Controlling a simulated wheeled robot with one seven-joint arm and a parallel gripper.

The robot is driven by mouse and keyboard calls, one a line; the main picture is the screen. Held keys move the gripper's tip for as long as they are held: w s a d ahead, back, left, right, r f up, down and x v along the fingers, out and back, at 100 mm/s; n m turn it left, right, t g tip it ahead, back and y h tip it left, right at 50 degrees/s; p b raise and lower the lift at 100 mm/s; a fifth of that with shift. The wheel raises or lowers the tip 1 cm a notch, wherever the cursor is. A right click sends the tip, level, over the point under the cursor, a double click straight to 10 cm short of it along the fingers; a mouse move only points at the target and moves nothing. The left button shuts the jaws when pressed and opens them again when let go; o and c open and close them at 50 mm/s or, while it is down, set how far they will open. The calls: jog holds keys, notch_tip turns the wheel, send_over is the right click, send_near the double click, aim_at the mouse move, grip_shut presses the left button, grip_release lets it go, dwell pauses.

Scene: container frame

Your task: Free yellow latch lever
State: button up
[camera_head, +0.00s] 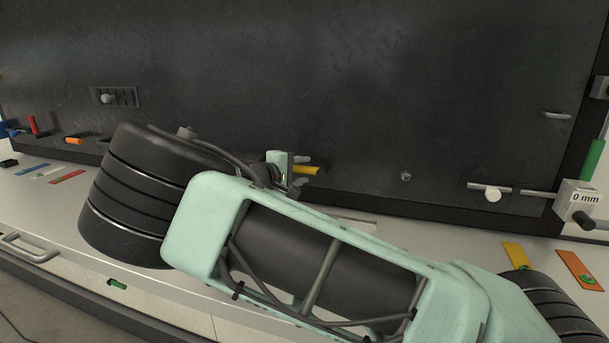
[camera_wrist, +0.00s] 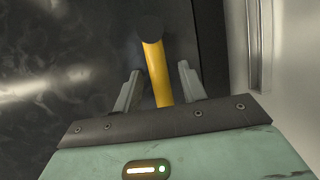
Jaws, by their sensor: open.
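The yellow latch lever (camera_wrist: 157,73) shows in the wrist view as a yellow bar with a dark round end at the top. It lies between the two fingers of my gripper (camera_wrist: 158,85), which stand apart on either side of it with a gap visible on each side. In the head view the yellow lever (camera_head: 308,169) sticks out to the right of my gripper (camera_head: 292,172), low on the dark panel. My arm hides part of the panel and bench around it.
The dark panel (camera_head: 330,80) rises behind my gripper. On it are a slotted plate with a knob (camera_head: 107,98), a small round knob (camera_head: 406,176) and a sliding bar (camera_head: 512,191). A box reading 0 mm (camera_head: 578,202) stands right. Coloured strips (camera_head: 68,177) lie on the bench.

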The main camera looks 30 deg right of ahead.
jog(key=shift+x, duration=0.8)
grip_shut()
jog(key=shift+w, duration=0.1)
